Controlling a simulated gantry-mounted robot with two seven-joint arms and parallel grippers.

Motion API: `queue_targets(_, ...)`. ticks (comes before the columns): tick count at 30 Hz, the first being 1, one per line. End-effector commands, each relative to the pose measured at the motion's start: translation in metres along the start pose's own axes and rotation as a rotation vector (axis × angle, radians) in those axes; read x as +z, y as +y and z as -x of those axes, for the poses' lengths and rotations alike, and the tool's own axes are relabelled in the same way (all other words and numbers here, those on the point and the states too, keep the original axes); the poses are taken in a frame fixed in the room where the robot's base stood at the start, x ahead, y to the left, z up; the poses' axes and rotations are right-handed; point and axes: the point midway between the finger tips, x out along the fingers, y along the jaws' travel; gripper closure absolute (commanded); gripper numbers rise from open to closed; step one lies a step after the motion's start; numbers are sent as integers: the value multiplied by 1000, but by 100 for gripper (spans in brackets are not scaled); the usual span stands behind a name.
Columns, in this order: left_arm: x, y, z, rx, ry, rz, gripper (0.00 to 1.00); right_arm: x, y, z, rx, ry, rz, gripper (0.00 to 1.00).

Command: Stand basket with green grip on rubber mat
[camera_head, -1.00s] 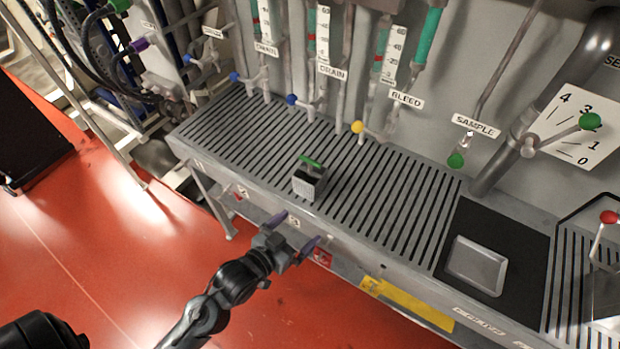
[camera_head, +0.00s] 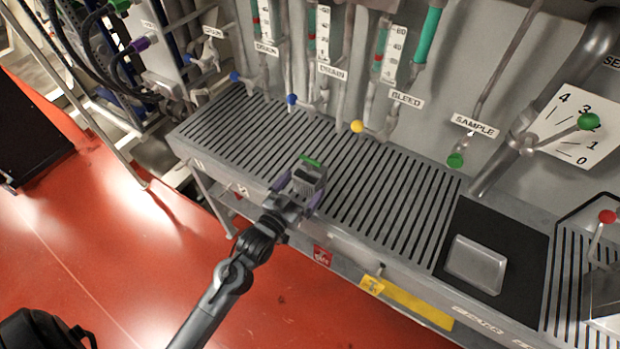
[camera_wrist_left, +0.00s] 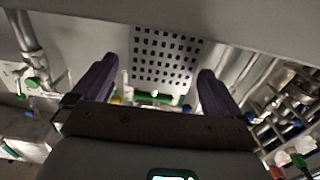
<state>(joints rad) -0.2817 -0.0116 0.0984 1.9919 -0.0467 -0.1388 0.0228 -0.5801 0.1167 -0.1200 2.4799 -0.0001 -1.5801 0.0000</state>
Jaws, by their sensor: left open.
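The small grey basket (camera_head: 310,178) with a green grip (camera_head: 311,161) stands on the slatted grey bench near its front edge. My left gripper (camera_head: 298,191) is open, with its purple fingers on either side of the basket. The green grip (camera_wrist_left: 153,97) shows partly behind the gripper body. The black rubber mat (camera_head: 458,221) lies on the bench to the right. My right gripper is not in view.
A metal tray (camera_head: 477,265) sits on the front part of the mat; the mat's back part is bare. Slats between basket and mat are clear. Pipes with a yellow knob (camera_head: 357,127) and a green knob (camera_head: 455,160) stand along the back wall.

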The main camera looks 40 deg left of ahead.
Motion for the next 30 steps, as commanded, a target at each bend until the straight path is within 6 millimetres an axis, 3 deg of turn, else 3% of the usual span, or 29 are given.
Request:
queue_targets(9, -2, -1, -39, 1, 1, 0, 0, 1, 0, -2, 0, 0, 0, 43)
queue_targets(20, -2, -1, -47, 0, 0, 0, 0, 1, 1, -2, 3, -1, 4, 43)
queue_targets(30, -2, -1, -46, 0, 0, 0, 51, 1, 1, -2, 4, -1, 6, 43)
